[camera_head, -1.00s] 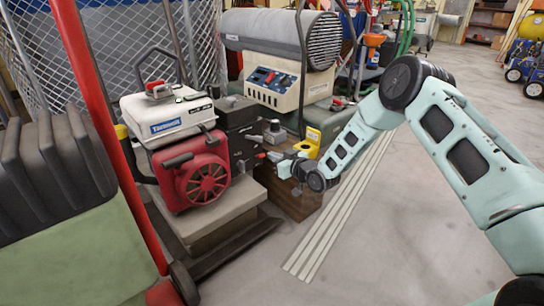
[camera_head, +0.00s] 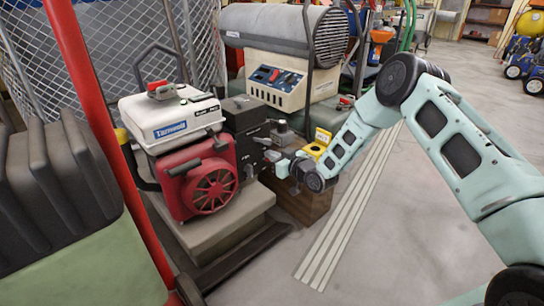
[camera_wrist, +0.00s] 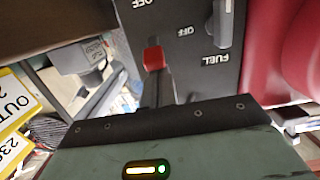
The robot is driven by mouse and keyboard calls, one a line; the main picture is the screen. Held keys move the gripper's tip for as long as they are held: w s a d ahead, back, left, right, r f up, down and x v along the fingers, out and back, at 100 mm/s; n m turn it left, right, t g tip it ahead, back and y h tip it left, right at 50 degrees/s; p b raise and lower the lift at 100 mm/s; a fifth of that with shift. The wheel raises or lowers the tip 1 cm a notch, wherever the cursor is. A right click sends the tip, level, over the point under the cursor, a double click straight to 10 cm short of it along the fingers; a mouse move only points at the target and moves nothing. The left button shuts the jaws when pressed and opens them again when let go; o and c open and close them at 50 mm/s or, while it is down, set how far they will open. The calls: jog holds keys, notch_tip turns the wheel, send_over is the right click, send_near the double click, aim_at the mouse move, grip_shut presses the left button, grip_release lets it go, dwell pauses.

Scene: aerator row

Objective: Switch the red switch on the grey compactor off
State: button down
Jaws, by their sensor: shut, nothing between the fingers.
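The red switch (camera_wrist: 154,58) shows in the wrist view on the dark grey panel (camera_wrist: 190,45) of the compactor. Upside-down OFF and FUEL lettering is on that panel, with a light lever near the FUEL mark. The compactor (camera_head: 248,135) is in the head view, a dark box beside a red fan housing and white tank. My gripper (camera_wrist: 162,88) is shut and empty, its fingertips at or just short of the red switch; I cannot tell whether they touch. In the head view my gripper (camera_head: 282,167) is at the compactor's right face, where the switch is too small to make out.
A red fan housing (camera_head: 210,187) and a white tank (camera_head: 172,122) stand left of the panel. A yellow object (camera_head: 322,140) is just behind my wrist. A grey cylindrical heater (camera_head: 283,35) stands behind. Open floor (camera_head: 400,230) lies to the right.

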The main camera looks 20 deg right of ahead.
jog(key=shift+s+d+f+t+y+b, duration=0.1)
jog(key=shift+s+f+t+y+b, duration=0.1)
jog(key=shift+f+t, duration=0.25)
jog(key=shift+s+d+f+t+y+b, duration=0.15)
jog(key=shift+s+f+t+y+b, duration=0.15)
jog(key=shift+f, duration=0.25)
jog(key=shift+s+d+f+t+y+b, duration=0.1)
jog(key=shift+f+t+b, duration=0.05)
jog(key=shift+f+t, duration=0.35)
